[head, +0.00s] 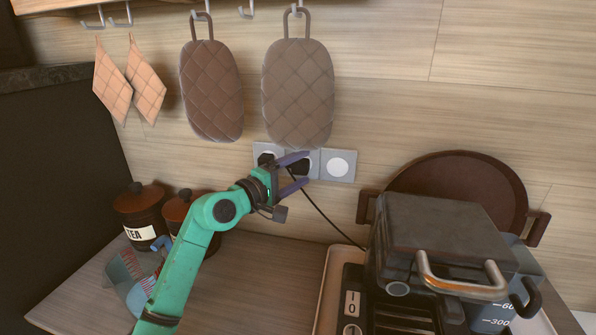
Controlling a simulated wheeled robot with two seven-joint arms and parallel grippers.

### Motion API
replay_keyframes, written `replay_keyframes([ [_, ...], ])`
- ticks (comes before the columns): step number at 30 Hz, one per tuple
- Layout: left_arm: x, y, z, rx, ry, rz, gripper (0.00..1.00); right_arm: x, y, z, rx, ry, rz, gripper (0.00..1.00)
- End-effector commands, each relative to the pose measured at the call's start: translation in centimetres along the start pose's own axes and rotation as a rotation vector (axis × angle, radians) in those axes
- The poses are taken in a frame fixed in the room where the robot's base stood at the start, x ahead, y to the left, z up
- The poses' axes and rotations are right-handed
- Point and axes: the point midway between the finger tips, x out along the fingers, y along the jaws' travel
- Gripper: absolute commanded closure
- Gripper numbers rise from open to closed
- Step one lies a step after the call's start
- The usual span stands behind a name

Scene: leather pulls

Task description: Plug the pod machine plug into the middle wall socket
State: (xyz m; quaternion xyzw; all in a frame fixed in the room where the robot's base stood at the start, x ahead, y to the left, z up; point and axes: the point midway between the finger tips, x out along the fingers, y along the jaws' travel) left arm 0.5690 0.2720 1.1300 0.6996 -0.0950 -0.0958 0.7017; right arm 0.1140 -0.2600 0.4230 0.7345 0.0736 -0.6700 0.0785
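A row of three wall sockets is on the wooden wall. The right one (337,167) is bare, with a white round face. The middle wall socket (315,168) is partly hidden by a black plug (301,167) and my gripper. The plug appears to be at this socket; how deep it sits I cannot tell. A thin black cable (325,218) runs from there down toward the machine. My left gripper (307,168) has its purple fingers spread above and below the plug, with a visible gap at the lower finger. My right gripper is not in view.
Something black (266,158) covers part of the left socket. A dark machine (440,228) with a metal handle stands on a tray (327,285) at right, before a round brown pan (460,175). Jars (138,207) stand at left. Padded mitts (298,95) hang above the sockets.

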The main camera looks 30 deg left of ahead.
Motion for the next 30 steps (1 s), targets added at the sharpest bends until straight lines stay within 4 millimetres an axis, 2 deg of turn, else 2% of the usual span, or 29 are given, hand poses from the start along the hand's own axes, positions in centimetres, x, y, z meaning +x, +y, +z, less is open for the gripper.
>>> replay_keyframes([
  [5,-1.2,-0.4,-0.1,0.003,0.002,-0.001,0.23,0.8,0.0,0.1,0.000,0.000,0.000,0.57],
  [8,-3.2,-0.6,0.1,0.007,0.000,-0.003,0.23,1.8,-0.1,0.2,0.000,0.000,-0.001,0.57],
  [15,-9.1,-0.8,0.1,0.004,0.000,-0.003,0.23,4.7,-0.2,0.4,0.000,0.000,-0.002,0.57],
  [21,-13.2,-0.5,0.0,0.000,0.001,0.000,0.23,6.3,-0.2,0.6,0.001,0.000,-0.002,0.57],
  [24,-14.2,-0.2,0.0,0.001,0.001,0.000,0.23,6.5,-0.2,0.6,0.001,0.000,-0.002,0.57],
  [30,-14.6,0.0,0.0,0.000,0.000,0.000,0.23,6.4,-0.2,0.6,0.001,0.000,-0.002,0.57],
])
